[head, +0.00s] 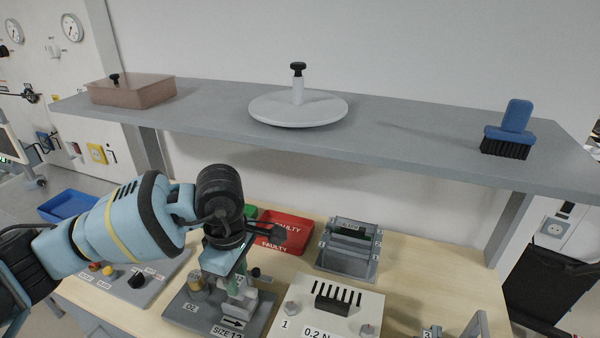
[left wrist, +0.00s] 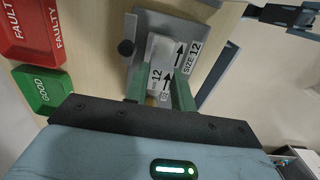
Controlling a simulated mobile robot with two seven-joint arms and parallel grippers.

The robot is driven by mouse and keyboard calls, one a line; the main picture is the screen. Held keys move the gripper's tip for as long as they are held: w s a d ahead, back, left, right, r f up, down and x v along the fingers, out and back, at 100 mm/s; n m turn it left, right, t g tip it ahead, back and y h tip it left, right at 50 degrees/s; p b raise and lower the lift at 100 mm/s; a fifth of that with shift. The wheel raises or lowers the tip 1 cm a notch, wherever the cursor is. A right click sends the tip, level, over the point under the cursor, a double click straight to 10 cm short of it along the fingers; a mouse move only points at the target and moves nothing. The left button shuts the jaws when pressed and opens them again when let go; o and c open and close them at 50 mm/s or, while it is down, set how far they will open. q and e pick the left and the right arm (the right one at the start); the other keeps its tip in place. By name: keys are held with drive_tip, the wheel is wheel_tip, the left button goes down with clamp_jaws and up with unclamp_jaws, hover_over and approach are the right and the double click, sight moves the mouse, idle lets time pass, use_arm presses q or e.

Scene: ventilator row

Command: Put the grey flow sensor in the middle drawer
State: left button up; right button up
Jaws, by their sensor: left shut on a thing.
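My left gripper (head: 238,284) points down over a grey stand with a "SIZE 12" label on the bench. It is shut on a light grey block, which I take to be the grey flow sensor (head: 236,302). The middle drawer cannot be made out in either view. My right gripper is not in view.
A red FAULTY tray (head: 285,228) and a green GOOD tray (left wrist: 42,88) lie behind the gripper. A grey open box (head: 348,262) stands right of them, behind a white panel (head: 325,313) with knobs. A shelf (head: 400,130) with a lid, box and brush overhangs the bench.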

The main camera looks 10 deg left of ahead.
use_arm(q)
drive_tip(key=m, duration=0.2)
drive_tip(key=s+m, duration=0.1)
drive_tip(key=m, duration=0.1)
drive_tip(key=shift+a+f, duration=0.1)
drive_tip(key=shift+a, duration=0.1)
drive_tip(key=m, duration=0.2)
drive_tip(key=s+m, duration=0.1)
drive_tip(key=shift+a+f+m, duration=0.15)
drive_tip(key=shift+m, duration=0.25)
drive_tip(key=m, duration=0.2)
drive_tip(key=s+m, duration=0.1)
drive_tip(key=m, duration=0.1)
drive_tip(key=shift+a+f, duration=0.15)
drive_tip(key=m, duration=0.2)
drive_tip(key=s+m, duration=0.1)
drive_tip(key=m, duration=0.2)
drive_tip(key=shift+s+a+f, duration=0.15)
drive_tip(key=shift+s, duration=0.05)
